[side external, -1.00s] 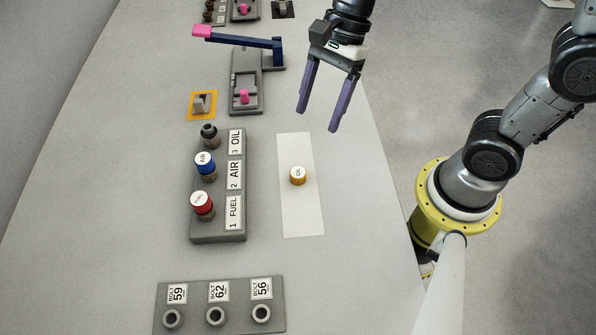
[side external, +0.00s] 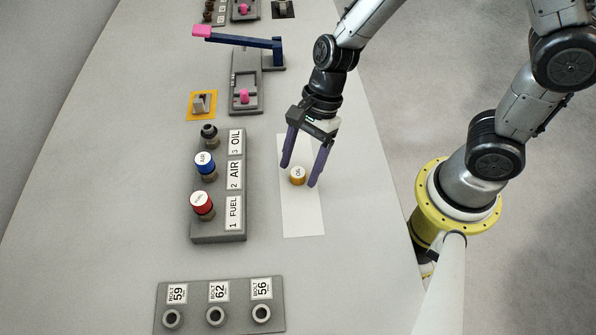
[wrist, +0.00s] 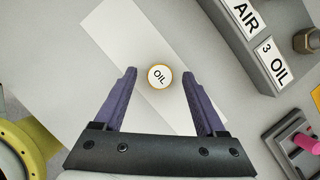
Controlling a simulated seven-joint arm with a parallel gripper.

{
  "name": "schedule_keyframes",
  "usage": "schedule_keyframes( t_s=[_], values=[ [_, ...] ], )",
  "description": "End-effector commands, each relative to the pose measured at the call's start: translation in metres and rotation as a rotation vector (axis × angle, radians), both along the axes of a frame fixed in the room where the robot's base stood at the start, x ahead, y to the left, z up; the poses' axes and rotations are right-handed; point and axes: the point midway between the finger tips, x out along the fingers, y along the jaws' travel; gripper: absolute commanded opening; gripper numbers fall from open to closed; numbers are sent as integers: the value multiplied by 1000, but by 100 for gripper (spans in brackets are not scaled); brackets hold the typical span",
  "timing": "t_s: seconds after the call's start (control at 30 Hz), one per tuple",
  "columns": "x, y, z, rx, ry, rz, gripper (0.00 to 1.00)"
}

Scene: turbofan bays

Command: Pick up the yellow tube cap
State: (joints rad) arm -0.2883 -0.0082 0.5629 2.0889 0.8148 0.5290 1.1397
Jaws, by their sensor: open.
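The yellow tube cap (side external: 297,176) has a white top lettered OIL. It stands on a white mat (side external: 303,217) on the table. In the wrist view the cap (wrist: 159,76) lies just beyond the fingertips, centred between them. My gripper (side external: 299,175) has two purple fingers, spread open and empty, pointing down at the mat. In the side view its fingers appear on either side of the cap. In the wrist view my gripper (wrist: 159,72) does not touch the cap. I cannot tell the exact height of the fingertips above the mat.
Left of the mat, a grey block (side external: 219,238) carries a red FUEL cap (side external: 202,203), a blue AIR cap (side external: 204,162) and an uncapped OIL post (side external: 209,134). A bolt block (side external: 238,293) lies in front. A blue lever with a pink end (side external: 240,40) stands behind.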

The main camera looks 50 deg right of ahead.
Motion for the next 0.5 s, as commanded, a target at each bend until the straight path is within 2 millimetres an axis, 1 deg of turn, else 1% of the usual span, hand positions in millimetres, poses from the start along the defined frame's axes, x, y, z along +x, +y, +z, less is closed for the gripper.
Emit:
schedule_keyframes(
  t_s=[0.1, 0.27, 0.3, 0.37, 0.5],
  values=[
    [0, 2, -5, 0, 0, 1, 73],
    [0, 2, -5, 0, -1, 1, 73],
    [0, 2, -5, 0, -1, 1, 71],
    [0, 2, -5, 0, -1, 1, 60],
    [0, 2, -4, 0, -1, 0, 35]
  ],
)
